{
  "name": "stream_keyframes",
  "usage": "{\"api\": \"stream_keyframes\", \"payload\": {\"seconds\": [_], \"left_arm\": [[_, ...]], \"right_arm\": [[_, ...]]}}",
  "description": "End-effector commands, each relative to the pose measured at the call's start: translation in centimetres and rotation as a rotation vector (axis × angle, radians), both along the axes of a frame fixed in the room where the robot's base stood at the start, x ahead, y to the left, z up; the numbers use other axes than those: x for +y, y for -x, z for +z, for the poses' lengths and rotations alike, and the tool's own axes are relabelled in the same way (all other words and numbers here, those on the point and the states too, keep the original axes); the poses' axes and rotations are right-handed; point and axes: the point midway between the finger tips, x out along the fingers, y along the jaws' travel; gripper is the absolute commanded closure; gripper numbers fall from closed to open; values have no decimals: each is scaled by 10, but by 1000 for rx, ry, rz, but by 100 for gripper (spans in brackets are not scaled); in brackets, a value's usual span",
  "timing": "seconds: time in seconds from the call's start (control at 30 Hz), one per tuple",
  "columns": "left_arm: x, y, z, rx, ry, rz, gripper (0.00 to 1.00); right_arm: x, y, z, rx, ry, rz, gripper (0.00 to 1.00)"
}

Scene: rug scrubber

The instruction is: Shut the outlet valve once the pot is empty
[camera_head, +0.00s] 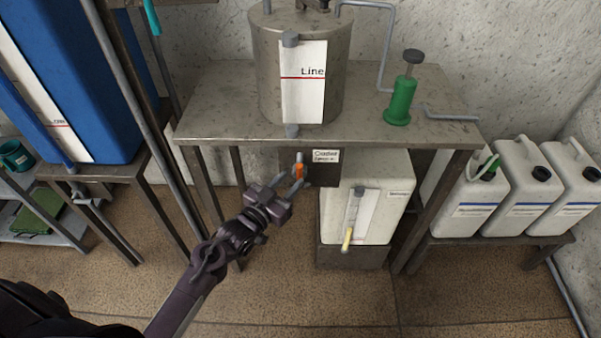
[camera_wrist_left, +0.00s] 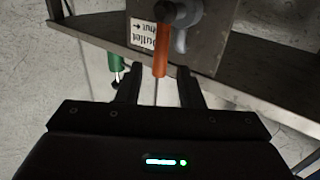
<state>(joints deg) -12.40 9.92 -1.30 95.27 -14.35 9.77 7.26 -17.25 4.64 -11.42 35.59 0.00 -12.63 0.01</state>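The grey metal pot (camera_head: 265,75) stands on the metal table; its front has a white gauge plate (camera_head: 303,95) with a red line marked "Line". I cannot make out a liquid level. Below the table edge is the outlet valve with an orange handle (camera_head: 299,170), beside a small outlet label (camera_head: 326,156). In the left wrist view the orange handle (camera_wrist_left: 163,52) hangs down, its lower end between my fingers. My left gripper (camera_head: 292,181) is open around or just in front of the handle; contact is unclear. My right gripper is out of view.
A green hand pump (camera_head: 401,97) stands on the tabletop (camera_head: 217,100). White jugs (camera_head: 515,190) stand at right, a blue tank (camera_head: 85,75) at left. Floor in front is clear.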

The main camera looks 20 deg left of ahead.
Motion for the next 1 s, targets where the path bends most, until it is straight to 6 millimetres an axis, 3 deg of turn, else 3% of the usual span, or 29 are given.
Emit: {"api": "stream_keyframes", "payload": {"seconds": [0.1, 0.3, 0.67, 0.93, 1.0], "left_arm": [[-6, -20, 1, -1, 0, 2, 66], [-13, -43, 0, 1, 1, 1, 66], [-15, -49, -1, 3, -2, 1, 66], [-15, -48, -1, 3, -1, 1, 100], [-15, -48, -1, 3, -1, 1, 100]], "right_arm": [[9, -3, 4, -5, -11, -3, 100], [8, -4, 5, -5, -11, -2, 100], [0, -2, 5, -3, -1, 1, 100], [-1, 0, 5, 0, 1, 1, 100], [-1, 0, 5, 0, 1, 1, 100]]}}
